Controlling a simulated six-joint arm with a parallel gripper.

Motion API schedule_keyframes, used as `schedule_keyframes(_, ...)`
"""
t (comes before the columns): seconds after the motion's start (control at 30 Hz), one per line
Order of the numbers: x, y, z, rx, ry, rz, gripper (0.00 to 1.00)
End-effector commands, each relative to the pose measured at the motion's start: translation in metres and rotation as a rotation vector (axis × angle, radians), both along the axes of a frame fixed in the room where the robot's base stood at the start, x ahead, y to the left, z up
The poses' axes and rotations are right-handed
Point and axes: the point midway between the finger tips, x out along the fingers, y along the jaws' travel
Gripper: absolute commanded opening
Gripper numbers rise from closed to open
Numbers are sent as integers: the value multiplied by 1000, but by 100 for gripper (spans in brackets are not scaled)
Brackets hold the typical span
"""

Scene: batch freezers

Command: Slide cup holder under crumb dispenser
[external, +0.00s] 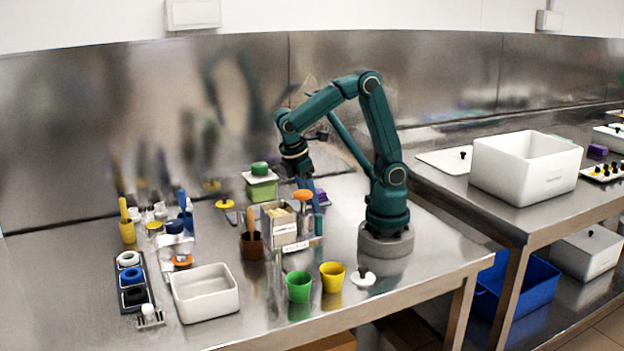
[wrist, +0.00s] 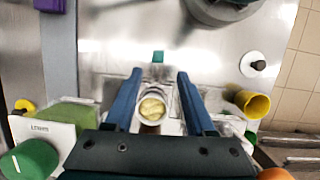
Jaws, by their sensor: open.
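My gripper (external: 309,190) points down behind a small box-shaped dispenser (external: 278,222) with tan contents and a pale label on its front. In the wrist view its two blue fingers (wrist: 158,88) stand apart, one on each side of a round white-rimmed cup (wrist: 152,108) with yellowish contents. I cannot tell whether either finger touches it. A teal tab or handle (wrist: 157,57) shows just beyond the fingertips, and a teal upright piece shows beside the dispenser (external: 318,224). Which part is the cup holder is not clear, since the fingers and box hide its detail.
A green-lidded container (external: 262,186) stands behind the dispenser and a brown cup (external: 252,246) stands left of it. Green (external: 299,287) and yellow (external: 332,277) cups stand in front. A white tray (external: 205,293) sits front left.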

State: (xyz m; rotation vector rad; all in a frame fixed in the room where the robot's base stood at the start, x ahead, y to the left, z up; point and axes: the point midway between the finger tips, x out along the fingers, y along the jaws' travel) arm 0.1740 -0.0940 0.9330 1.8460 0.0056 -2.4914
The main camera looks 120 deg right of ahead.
Motion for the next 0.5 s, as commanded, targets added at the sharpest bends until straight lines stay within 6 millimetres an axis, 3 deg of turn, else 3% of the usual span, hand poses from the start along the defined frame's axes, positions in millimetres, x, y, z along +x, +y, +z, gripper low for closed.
schedule_keyframes(0.2,-6,-5,-21,18,94,-32,55)
schedule_keyframes(0.5,-19,-5,-48,21,104,-37,55)
